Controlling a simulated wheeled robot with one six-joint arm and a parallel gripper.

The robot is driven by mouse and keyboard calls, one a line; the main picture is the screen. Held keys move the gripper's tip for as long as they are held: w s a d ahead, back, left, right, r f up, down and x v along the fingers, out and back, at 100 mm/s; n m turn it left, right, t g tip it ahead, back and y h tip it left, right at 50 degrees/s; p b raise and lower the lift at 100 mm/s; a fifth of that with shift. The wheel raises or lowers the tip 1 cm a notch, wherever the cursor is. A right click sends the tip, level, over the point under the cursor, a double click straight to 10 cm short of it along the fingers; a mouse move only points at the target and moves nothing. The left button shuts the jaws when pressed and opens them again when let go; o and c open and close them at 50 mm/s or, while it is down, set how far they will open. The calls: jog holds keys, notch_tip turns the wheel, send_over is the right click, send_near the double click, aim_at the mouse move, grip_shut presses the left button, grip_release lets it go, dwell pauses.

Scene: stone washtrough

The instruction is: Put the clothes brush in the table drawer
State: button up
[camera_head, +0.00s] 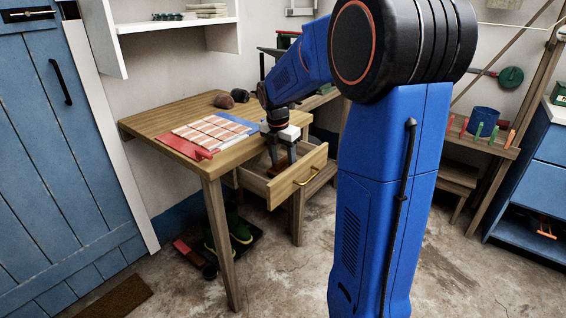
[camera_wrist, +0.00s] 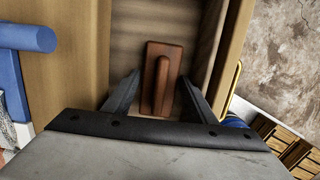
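The clothes brush (camera_wrist: 163,78) is reddish brown, with a flat block and a raised grip along its middle. It lies inside the open table drawer (camera_head: 283,189), and it also shows in the head view (camera_head: 277,169). A gap shows between the fingers and the raised grip. In the head view my gripper (camera_head: 281,160) is directly over the brush.
The wooden table (camera_head: 165,121) carries a checked cloth (camera_head: 212,131), a red item (camera_head: 185,147) and two dark rounded objects. Green boots (camera_head: 238,229) stand below. A shelf (camera_head: 175,25) hangs above. The floor before the drawer is clear.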

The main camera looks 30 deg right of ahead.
aim_at(280, 161)
jog(key=shift+r, duration=0.1)
jog(key=r, duration=0.3)
jog(key=a+r, duration=0.1)
jog(key=r, duration=0.7)
jog(key=shift+s+a, duration=0.25)
jog(key=shift+a, duration=0.05)
jog(key=s+a+m+t, duration=0.1)
jog(key=s+a+m, duration=0.35)
jog(key=s, duration=0.25)
jog(key=s+a+m+t, duration=0.1)
jog(key=s+a+m, duration=0.35)
jog(key=s, duration=0.25)
jog(key=s+a+f+m+t, duration=0.1)
jog(key=s+a+f+m, duration=0.1)
jog(key=s+f+m, duration=0.2)
jog(key=s+a+f+m+t+y, duration=0.1)
jog(key=s+a+f+m, duration=0.2)
jog(key=s+m, duration=0.6)
jog(key=s+f, duration=0.1)
jog(key=s, duration=0.1)
jog(key=shift+s+y, duration=0.3)
jog(key=shift+s, duration=0.05)
jog(key=shift+a, duration=0.1)
jog(key=shift+c, duration=0.2)
